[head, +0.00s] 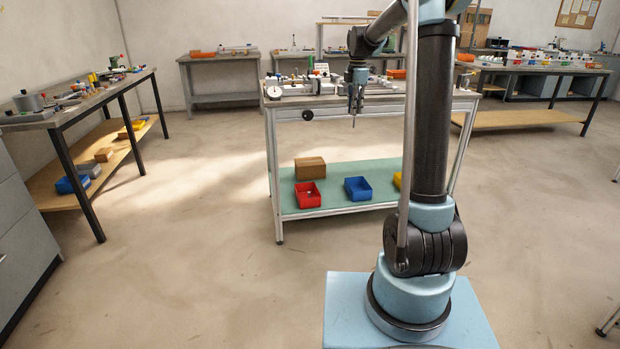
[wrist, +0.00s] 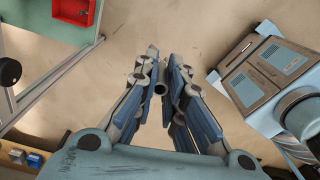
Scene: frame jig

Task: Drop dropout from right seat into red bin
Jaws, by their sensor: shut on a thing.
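My gripper (head: 355,98) hangs in front of the near edge of the middle workbench. In the wrist view its fingers (wrist: 161,80) are shut on a small grey metal piece (wrist: 160,89), seen nearly end-on; it looks like the dropout. In the head view a thin grey part (head: 354,122) hangs below the fingertips. The red bin (head: 308,205) stands on the bench's lower shelf, left of and below my gripper. It also shows at the top left of the wrist view (wrist: 63,15), with a small pale thing inside. The right seat is not distinguishable on the bench top.
The green lower shelf (head: 335,175) also holds a cardboard box (head: 310,168) behind the red bin, a blue bin (head: 358,188) and a partly hidden yellow bin (head: 398,181). The bench top (head: 380,98) lies above them. The floor around the bench is clear.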

